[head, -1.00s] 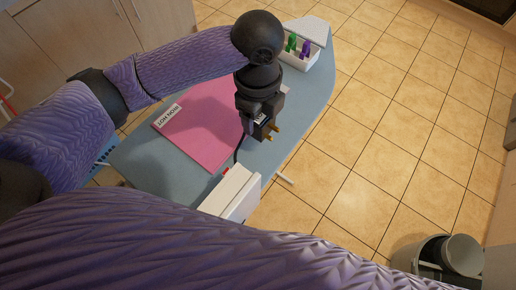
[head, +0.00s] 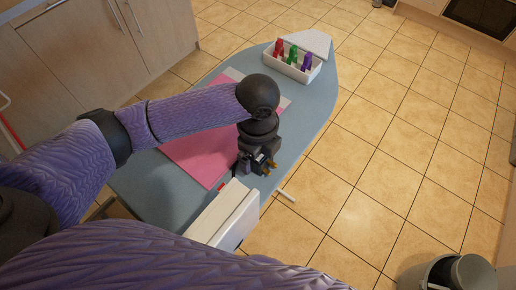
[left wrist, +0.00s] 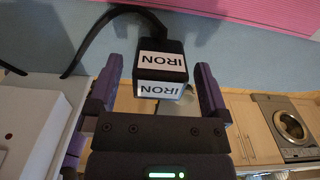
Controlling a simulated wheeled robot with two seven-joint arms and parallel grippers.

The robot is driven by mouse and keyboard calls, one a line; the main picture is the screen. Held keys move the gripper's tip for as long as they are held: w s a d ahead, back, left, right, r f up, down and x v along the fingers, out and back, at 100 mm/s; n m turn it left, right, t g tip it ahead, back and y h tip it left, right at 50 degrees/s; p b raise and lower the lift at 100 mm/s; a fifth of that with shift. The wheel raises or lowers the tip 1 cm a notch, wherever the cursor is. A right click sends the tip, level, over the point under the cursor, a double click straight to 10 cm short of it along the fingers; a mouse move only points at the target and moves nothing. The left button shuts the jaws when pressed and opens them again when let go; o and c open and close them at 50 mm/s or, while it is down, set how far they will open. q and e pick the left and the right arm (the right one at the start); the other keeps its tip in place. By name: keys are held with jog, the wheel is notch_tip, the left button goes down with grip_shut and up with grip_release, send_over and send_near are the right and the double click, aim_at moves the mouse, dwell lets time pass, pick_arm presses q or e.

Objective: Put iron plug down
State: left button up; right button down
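The iron plug (head: 265,165) is a black block with gold pins, at the near right part of the blue ironing board (head: 200,87). In the left wrist view the plug (left wrist: 161,62) shows two white IRON labels and a black cable running to the left. My left gripper (head: 254,166) points down over it. In the left wrist view its fingers (left wrist: 157,82) stand open on both sides of the plug, with a small gap at each side. The plug appears to rest on the board; its underside is hidden. My right gripper is not in view.
A pink mat (head: 195,155) lies on the board. A white tray (head: 291,68) with red, green and purple items stands at the far end. A white box (head: 226,214) is close on the near side. A bin (head: 455,272) stands on the tiled floor at right.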

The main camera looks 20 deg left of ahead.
pick_arm(q)
notch_tip(320, 180, up, 12)
jog(key=p, duration=0.4)
jog(key=shift+r, duration=0.15)
